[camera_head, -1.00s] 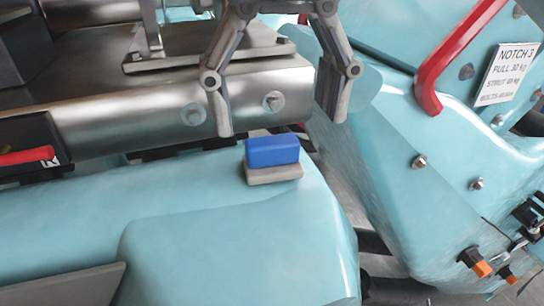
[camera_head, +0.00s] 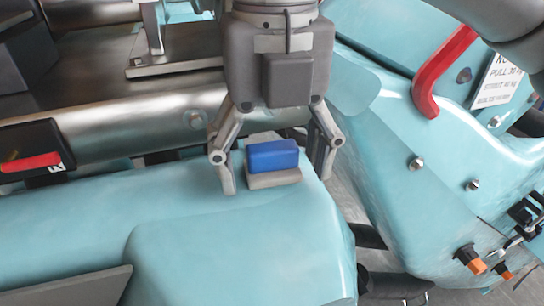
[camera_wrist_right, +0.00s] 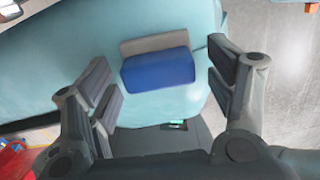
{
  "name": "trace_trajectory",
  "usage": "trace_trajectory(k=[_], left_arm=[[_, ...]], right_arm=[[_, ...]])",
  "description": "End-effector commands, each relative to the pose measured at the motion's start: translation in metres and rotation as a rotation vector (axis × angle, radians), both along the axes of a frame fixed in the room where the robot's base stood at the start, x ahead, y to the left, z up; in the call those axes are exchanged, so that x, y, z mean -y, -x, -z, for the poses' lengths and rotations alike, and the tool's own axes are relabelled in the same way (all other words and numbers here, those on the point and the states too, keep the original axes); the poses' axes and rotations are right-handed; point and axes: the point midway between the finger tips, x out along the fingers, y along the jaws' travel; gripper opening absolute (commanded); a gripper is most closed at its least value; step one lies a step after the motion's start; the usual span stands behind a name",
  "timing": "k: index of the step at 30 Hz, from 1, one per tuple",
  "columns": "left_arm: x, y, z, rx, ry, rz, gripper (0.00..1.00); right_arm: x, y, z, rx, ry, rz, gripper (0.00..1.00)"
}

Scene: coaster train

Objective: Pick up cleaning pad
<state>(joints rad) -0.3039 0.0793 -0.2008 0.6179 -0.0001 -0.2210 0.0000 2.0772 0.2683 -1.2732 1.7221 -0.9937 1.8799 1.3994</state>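The cleaning pad (camera_head: 272,156) is a blue block on a grey base, resting on the rounded turquoise body panel in the head view. It also shows in the right wrist view (camera_wrist_right: 158,70), between the fingers and a little ahead of them. My right gripper (camera_head: 277,183) is open, with one finger on each side of the pad and visible gaps between. In the right wrist view the fingers (camera_wrist_right: 168,95) are spread wide and hold nothing. My left gripper is not in view.
A metal beam (camera_head: 120,120) runs behind the panel. A red handle (camera_head: 440,70) curves from the turquoise housing at right. Another red handle in a black mount (camera_head: 30,162) is at left. Orange-tipped fittings (camera_head: 472,259) sit at lower right. The panel's front is clear.

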Motion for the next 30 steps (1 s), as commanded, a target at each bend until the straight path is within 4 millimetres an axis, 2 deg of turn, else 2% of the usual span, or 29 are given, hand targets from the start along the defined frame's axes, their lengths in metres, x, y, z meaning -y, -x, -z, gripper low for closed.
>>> trace_trajectory(k=[1,11,18,23,28,30], left_arm=[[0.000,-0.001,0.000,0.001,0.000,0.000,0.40],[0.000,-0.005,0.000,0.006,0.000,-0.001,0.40],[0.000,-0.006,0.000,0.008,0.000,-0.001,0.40],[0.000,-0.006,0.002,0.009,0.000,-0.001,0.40],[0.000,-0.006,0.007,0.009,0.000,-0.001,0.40],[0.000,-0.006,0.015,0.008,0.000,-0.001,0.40]], right_arm=[[0.000,0.000,0.000,0.000,0.000,0.000,0.67],[0.000,0.000,-0.001,0.000,0.000,0.000,0.26],[0.000,0.000,-0.001,0.001,0.000,0.000,0.26],[0.000,-0.001,-0.009,0.001,0.000,0.002,0.25],[-0.001,0.000,-0.031,0.002,-0.003,0.001,0.25],[-0.003,0.013,-0.043,0.006,-0.002,-0.003,0.25]])
